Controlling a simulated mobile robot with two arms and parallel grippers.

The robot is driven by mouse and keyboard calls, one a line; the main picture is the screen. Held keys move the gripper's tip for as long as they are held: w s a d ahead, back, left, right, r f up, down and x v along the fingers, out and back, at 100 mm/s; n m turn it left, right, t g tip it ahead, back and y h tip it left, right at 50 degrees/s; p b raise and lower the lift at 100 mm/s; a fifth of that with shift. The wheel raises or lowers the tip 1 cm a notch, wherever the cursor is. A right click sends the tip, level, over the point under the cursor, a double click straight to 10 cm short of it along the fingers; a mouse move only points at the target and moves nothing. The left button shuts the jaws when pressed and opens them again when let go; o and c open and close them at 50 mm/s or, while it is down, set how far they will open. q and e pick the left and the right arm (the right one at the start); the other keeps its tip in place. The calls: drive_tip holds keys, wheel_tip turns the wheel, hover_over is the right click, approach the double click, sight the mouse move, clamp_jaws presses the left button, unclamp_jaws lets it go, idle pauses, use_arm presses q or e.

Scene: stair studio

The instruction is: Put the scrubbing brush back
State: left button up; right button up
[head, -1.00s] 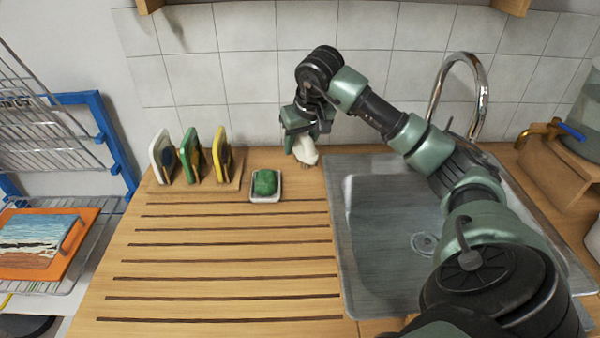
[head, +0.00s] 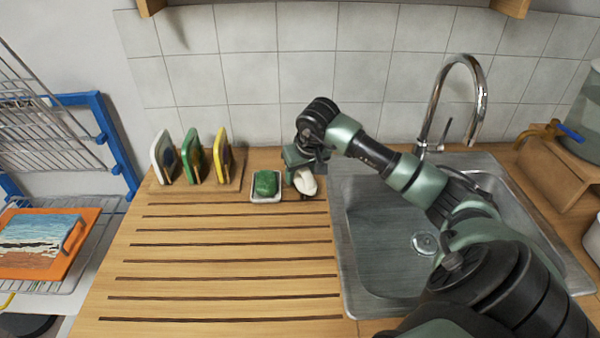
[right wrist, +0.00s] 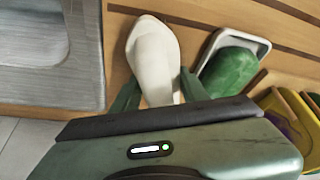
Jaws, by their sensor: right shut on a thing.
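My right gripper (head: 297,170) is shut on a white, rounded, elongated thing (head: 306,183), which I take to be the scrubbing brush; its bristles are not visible. It is low over the wooden drainboard (head: 220,243), just right of a small white dish (head: 265,201); I cannot tell whether it touches the wood. In the right wrist view the white brush (right wrist: 152,55) sticks out between the two fingers (right wrist: 158,88). A green lump (head: 266,182), like a sponge or soap, lies in the dish. My left gripper is not in view.
A wooden rack (head: 200,190) with white, green and yellow upright pieces stands left of the dish. The steel sink (head: 350,270) with a tall tap (head: 482,95) lies to the right. The grooved drainboard in front is clear. The tiled wall (head: 250,80) is behind.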

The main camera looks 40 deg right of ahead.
drive_tip(key=o, duration=1)
drive_tip(key=shift+f, duration=0.1)
drive_tip(key=shift+r, duration=0.35)
drive_tip(key=v, duration=1.1)
drive_tip(key=shift+s+r+b, duration=0.15)
drive_tip(key=shift+r+b, duration=0.2)
drive_tip(key=shift+b, duration=0.05)
